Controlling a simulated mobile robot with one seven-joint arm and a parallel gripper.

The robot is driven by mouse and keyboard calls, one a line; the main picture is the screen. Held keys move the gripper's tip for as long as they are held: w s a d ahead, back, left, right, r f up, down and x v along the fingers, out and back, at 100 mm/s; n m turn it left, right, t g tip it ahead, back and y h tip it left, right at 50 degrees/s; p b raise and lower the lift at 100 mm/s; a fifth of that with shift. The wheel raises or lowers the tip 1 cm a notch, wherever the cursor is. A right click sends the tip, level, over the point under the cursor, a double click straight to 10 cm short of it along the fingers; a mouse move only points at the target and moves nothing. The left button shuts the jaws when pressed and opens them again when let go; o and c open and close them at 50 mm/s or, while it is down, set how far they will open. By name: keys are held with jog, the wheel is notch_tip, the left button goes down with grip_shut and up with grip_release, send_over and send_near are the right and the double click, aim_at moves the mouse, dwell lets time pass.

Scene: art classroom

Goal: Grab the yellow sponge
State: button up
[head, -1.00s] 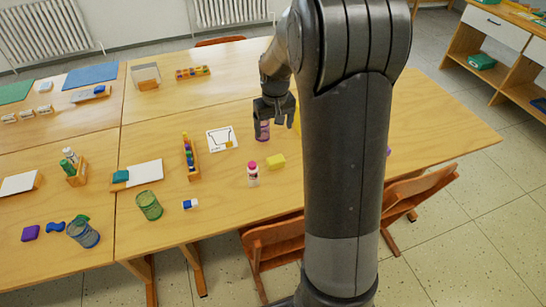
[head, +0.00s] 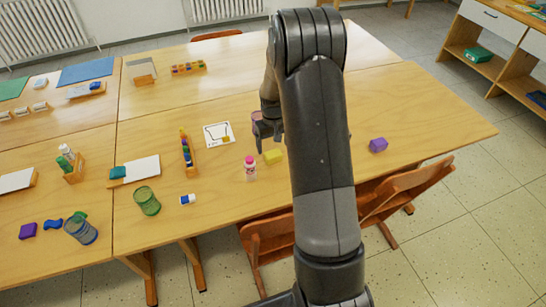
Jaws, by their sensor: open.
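The yellow sponge (head: 273,156) is a small yellow block lying on the wooden table (head: 225,190), just right of a white bottle with a pink cap. My gripper (head: 268,146) is open, with its fingers pointing down just above and behind the sponge in the head view. The fingers look empty. Whether they touch the sponge cannot be told from this view. My arm hides the table to the right of the sponge.
The pink-capped bottle (head: 250,168) stands close to the sponge's left. A pinkish cup (head: 256,122) is partly hidden behind my gripper. A drawing card (head: 218,135) lies behind left. Chairs (head: 405,190) stand at the front edge.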

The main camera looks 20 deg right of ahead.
aim_at(272, 151)
jog(key=f, duration=0.4)
jog(key=shift+a+f, duration=0.2)
jog(key=shift+f, duration=0.15)
jog(key=shift+c, duration=0.3)
jog(key=c, duration=1)
jog(key=shift+r, duration=0.15)
